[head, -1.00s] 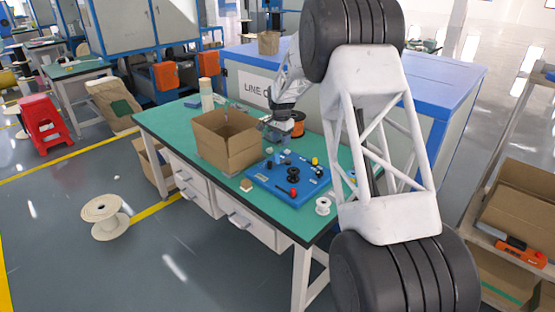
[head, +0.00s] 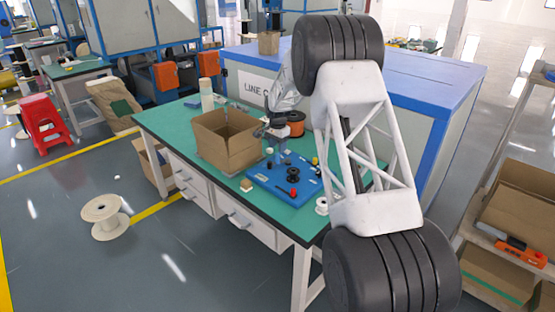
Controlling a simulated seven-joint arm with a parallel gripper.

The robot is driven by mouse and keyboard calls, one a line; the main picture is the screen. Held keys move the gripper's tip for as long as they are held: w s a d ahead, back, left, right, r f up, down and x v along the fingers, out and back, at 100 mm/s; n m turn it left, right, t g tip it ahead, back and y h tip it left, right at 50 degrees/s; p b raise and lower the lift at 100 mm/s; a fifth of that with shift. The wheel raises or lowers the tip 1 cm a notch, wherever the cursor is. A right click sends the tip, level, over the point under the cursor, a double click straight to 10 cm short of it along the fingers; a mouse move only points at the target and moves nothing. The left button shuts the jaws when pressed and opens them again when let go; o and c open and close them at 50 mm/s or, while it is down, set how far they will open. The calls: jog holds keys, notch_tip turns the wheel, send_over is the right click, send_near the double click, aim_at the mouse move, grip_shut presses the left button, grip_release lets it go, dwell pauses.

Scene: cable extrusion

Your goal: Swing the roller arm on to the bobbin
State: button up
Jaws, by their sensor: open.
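A blue board (head: 262,184) lies on the green table. A small black bobbin-like part (head: 292,175) stands near its middle, with a red-tipped part (head: 292,192) just in front and a yellow piece (head: 315,161) at the back right. Which of these belongs to the roller arm is too small to tell. My gripper (head: 281,148) is above the back left of the board, pointing down, open. Its fingertips are tiny here, and no contact with a part can be made out.
An open cardboard box (head: 228,145) stands left of the board. An orange spool (head: 296,123) stands behind my gripper, and a white spool (head: 321,206) at the board's right corner. The green table (head: 165,128) is clear at its left end.

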aim_at(278, 154)
jog(key=shift+f, duration=3.35)
